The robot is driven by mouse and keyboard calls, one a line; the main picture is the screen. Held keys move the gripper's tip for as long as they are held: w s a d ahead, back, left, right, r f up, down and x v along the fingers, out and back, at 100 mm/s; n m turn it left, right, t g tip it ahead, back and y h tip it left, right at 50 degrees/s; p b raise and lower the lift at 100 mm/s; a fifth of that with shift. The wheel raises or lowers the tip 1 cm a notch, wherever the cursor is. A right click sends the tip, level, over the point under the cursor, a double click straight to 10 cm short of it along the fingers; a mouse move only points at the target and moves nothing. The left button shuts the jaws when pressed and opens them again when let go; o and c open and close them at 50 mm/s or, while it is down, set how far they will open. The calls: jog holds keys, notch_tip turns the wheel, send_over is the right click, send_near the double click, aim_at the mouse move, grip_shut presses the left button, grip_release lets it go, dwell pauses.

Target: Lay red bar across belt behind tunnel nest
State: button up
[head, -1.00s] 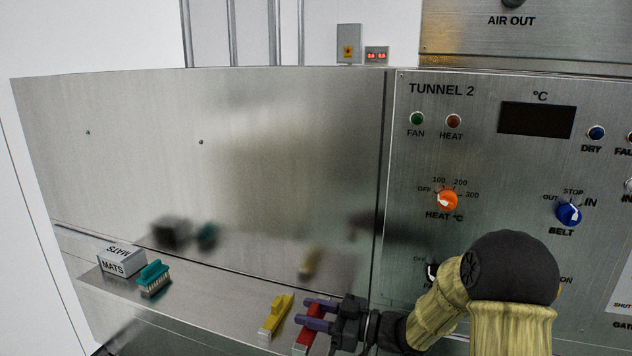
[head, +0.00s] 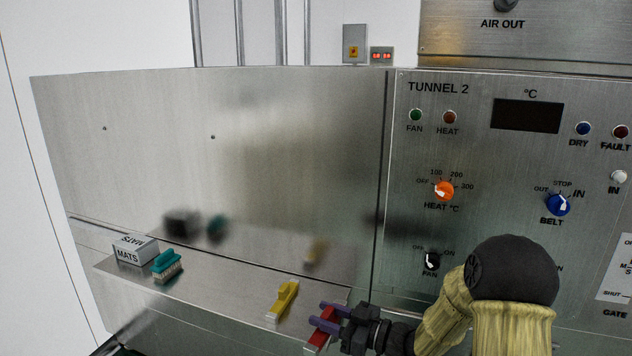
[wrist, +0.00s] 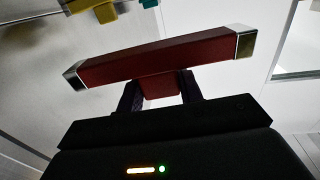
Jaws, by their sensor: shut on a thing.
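The red bar (head: 321,328) is in my gripper (head: 326,318) at the right end of the steel shelf. In the wrist view the red bar (wrist: 160,58) lies crosswise beyond the fingers, with pale metal ends. My gripper (wrist: 160,88) is shut on a red block under the bar's middle. I cannot tell in the head view whether the bar touches the shelf. No belt or tunnel nest shows clearly in either view.
A yellow bar (head: 283,299) lies on the shelf (head: 225,290) left of my gripper. The TUNNEL 2 panel (head: 480,150) with knobs rises at the right, close to my arm.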

jog(key=d+f+m+t+h, duration=0.95)
jog(key=d+f, duration=0.35)
jog(key=f, duration=0.4)
jog(key=r+m+h+p, duration=0.1)
jog(key=h+p, duration=0.1)
jog(key=p, duration=0.2)
jog(key=s+r+m+h+p, duration=0.1)
jog(key=h+p, duration=0.1)
jog(key=p, duration=0.2)
jog(key=r+m+h+p, duration=0.1)
jog(key=h+p, duration=0.1)
jog(key=p, duration=0.2)
jog(key=shift+s+d, duration=0.15)
jog(key=shift+s, duration=0.15)
jog(key=s+f, duration=0.4)
jog(key=f, duration=0.1)
jog(key=shift+s+f, duration=0.15)
jog(key=shift+f, duration=0.1)
dwell(0.4)
